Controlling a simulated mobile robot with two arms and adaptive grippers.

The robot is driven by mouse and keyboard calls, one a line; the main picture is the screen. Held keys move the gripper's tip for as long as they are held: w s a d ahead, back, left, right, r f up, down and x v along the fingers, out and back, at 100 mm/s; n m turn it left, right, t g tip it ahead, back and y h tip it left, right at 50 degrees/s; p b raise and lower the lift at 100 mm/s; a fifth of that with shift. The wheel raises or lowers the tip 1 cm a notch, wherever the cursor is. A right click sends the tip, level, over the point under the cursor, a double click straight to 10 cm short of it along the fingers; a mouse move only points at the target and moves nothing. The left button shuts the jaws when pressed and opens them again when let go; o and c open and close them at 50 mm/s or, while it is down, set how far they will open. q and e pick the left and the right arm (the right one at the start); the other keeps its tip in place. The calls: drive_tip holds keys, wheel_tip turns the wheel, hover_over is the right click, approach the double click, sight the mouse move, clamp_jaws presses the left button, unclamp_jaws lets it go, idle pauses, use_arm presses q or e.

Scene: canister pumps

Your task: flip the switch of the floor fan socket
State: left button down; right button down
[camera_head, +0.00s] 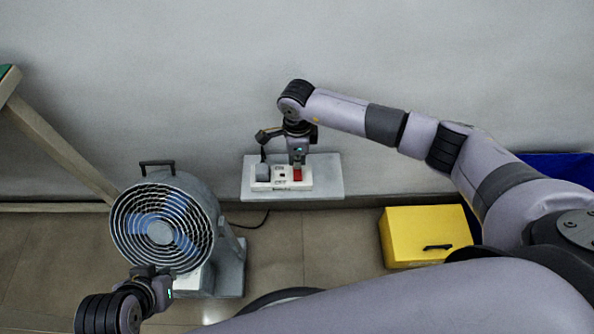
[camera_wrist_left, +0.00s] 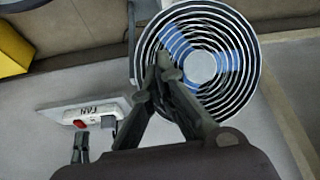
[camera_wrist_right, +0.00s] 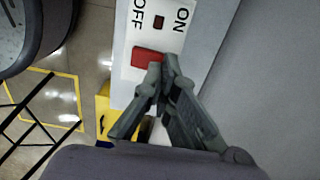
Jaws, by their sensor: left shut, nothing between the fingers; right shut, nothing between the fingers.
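The fan socket (camera_head: 283,178) is a white panel on a grey ledge against the wall, with a plug at its left and a red switch (camera_head: 297,174) at its right. My right gripper (camera_head: 298,160) is shut and empty, its tips at the switch. The floor fan (camera_head: 163,226) stands at the left. My left gripper (camera_head: 165,278) is shut and empty in front of it. The left wrist view shows the socket's FAN label (camera_wrist_left: 95,110).
A yellow box (camera_head: 425,236) with a black handle stands on the floor right of the ledge (camera_head: 330,177). A blue object (camera_head: 560,167) is behind my right arm. A wooden beam (camera_head: 60,140) leans at the left.

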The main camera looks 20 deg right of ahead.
use_arm(q)
drive_tip(key=shift+w+d+r+t+b, duration=0.25)
drive_tip(key=shift+w+t, duration=0.2)
drive_tip(key=shift+w, duration=0.3)
drive_tip(key=shift+w+d+r+t+b, duration=0.1)
drive_tip(key=shift+w+d+r+t, duration=0.15)
drive_tip(key=shift+w+t, duration=0.35)
use_arm(e)
drive_tip(key=shift+f, duration=0.45)
idle(0.4)
